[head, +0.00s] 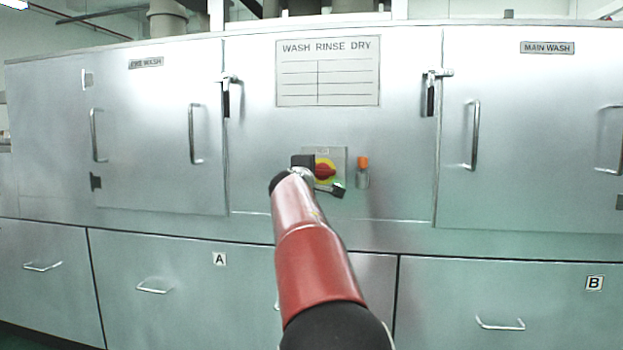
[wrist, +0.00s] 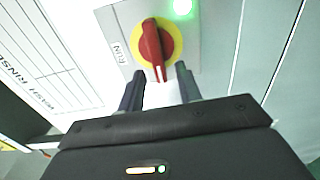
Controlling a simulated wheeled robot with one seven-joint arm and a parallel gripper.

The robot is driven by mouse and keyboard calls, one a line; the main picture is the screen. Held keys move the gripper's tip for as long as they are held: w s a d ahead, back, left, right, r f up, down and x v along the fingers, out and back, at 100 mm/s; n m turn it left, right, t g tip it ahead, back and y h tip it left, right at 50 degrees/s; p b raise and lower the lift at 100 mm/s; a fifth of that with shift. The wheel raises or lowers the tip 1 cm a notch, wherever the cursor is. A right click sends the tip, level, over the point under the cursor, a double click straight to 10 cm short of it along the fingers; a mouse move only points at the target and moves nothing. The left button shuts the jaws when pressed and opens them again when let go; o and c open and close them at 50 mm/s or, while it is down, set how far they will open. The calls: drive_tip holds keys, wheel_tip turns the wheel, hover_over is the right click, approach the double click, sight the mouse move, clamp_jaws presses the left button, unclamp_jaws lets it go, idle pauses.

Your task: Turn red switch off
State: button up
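The red switch (head: 325,171) is a rotary knob on a yellow disc, on a grey plate (head: 338,156) on the steel machine's front. In the wrist view the red knob (wrist: 153,48) points lengthwise toward my gripper, with a "RUN" label (wrist: 118,54) to its left and a lit green lamp (wrist: 182,7) beyond it. My gripper (wrist: 158,82) is open. Its two dark fingers are apart, with the near end of the knob showing between their tips; I cannot tell whether they touch it. In the head view my red arm and gripper (head: 318,180) partly hide the plate.
An orange-capped clear bottle or fitting (head: 362,172) sits right of the plate. A "WASH RINSE DRY" chart (head: 328,71) is above. Handled doors flank the panel, including the "MAIN WASH" door (head: 540,140). Drawer-like panels with bar handles (head: 500,325) run below.

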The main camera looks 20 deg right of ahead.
drive_tip(key=b+v, duration=0.2)
drive_tip(key=v, duration=0.4)
drive_tip(key=shift+f, duration=0.1)
drive_tip(key=s+a+f+m+g+y+p, duration=0.1)
drive_tip(key=s+a+f+m+g+y, duration=0.2)
drive_tip(key=s+f, duration=0.7)
drive_tip(key=s+a+f+m+g+y+p, duration=0.1)
drive_tip(key=s+a+f+m+g+y, duration=0.2)
drive_tip(key=s+a+f, duration=0.3)
drive_tip(key=s+a+f+m+g+y+p, duration=0.2)
drive_tip(key=s+f, duration=1.3)
drive_tip(key=s, duration=0.9)
drive_tip(key=a+m+g+y, duration=0.1)
drive_tip(key=a+m+y, duration=0.1)
drive_tip(key=a+m, duration=0.1)
drive_tip(key=shift+a, duration=0.3)
drive_tip(key=shift+s+r, duration=0.1)
drive_tip(key=shift+c, duration=0.2)
